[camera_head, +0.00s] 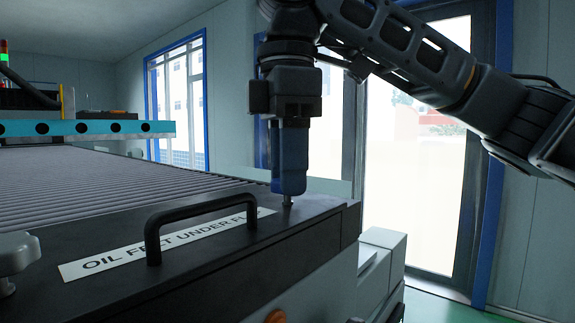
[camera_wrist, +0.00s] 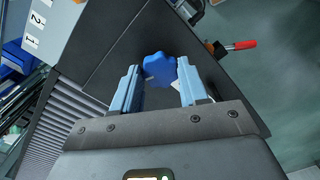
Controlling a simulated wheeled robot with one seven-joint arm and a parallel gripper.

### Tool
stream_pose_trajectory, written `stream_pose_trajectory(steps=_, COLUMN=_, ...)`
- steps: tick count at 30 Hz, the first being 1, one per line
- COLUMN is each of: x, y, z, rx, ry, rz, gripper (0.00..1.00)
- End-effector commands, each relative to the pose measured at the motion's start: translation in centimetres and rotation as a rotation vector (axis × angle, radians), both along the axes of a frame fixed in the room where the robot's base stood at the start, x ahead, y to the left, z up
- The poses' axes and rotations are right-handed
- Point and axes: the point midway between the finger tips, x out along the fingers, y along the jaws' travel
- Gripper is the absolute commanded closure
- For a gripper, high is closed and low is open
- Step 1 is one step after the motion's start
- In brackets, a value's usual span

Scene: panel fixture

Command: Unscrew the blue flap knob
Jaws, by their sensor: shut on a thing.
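The blue flap knob (camera_wrist: 159,68) is a lobed cap between my fingertips in the wrist view. My gripper (camera_head: 289,186) points straight down at the far right end of the dark flap panel (camera_head: 215,270) in the head view, and its two blue fingers (camera_wrist: 160,78) flank the knob in the wrist view. It is shut on the knob. In the head view the fingers mostly hide the knob. A short metal stem (camera_head: 288,201) shows just below the fingertips, above the panel.
A black bar handle (camera_head: 200,212) rises from the panel beside a white label (camera_head: 110,260). A grey knob (camera_head: 18,253) stands at the near left. Ribbed slats (camera_head: 110,188) lie behind the panel. A red-handled lever (camera_wrist: 240,45) shows in the wrist view.

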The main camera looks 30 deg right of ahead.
Motion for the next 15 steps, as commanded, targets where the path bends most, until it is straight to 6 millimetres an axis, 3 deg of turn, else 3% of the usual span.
stream_pose_trajectory(steps=15, x=0.04, y=-0.02, z=0.05, rx=-0.001, ry=-0.002, rz=0.448, gripper=0.87)
